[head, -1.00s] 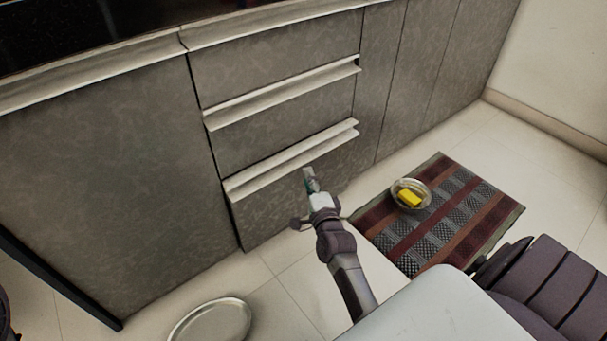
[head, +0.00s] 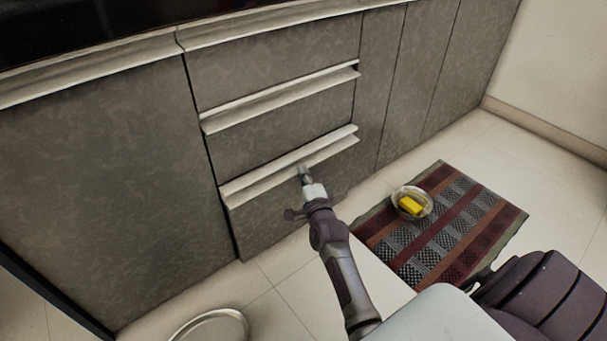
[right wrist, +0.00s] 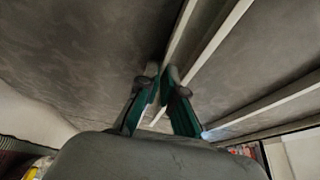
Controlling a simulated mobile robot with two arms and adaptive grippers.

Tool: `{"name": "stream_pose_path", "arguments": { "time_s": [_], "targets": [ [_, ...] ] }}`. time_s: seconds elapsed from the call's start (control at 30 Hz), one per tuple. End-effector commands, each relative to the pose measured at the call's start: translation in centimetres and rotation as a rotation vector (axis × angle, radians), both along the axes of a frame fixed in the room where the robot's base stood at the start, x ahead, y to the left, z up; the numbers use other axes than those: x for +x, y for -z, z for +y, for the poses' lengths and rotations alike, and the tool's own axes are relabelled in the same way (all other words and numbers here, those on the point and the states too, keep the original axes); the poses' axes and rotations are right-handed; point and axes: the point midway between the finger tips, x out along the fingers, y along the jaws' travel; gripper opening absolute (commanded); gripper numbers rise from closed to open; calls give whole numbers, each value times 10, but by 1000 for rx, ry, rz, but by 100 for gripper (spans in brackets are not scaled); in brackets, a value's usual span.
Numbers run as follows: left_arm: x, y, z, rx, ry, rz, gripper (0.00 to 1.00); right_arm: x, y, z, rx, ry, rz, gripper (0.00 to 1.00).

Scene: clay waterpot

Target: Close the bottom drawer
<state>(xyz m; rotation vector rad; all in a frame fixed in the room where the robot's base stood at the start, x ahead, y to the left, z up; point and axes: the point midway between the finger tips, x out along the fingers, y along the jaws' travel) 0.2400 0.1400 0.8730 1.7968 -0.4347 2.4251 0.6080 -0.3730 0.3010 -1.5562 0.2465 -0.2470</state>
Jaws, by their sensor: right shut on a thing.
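The bottom drawer (head: 275,222) is the lowest of the stacked grey drawers, with a long pale handle (head: 250,181) along its top edge. Its face looks nearly level with the cabinet; whether a small gap remains I cannot tell. My right gripper (head: 304,172) is at the middle of this handle. In the right wrist view my right gripper (right wrist: 164,80) has its two fingertips close together, shut on the pale handle strip. The exact contact is partly hidden by the fingers. My left gripper is not in view.
A striped mat (head: 450,225) lies on the floor at right, with a glass bowl (head: 424,193) holding a yellow sponge-like block (head: 410,206). A round metal plate (head: 212,329) lies on the floor at lower left.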

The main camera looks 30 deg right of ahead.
Motion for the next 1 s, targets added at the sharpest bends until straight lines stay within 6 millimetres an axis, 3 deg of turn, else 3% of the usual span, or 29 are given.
{"name": "stream_pose_path", "arguments": {
  "time_s": [0.27,0.5,0.8,0.9,1.0],
  "targets": [
    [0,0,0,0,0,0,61,1,0,0,-1,0,1,0],
    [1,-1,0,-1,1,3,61,30,0,2,-1,0,1,0],
    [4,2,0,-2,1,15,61,33,-1,2,-3,0,1,0],
    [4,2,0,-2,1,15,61,33,-1,2,-3,0,1,20],
    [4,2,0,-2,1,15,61,33,-1,3,-2,-1,0,31]
  ]
}}
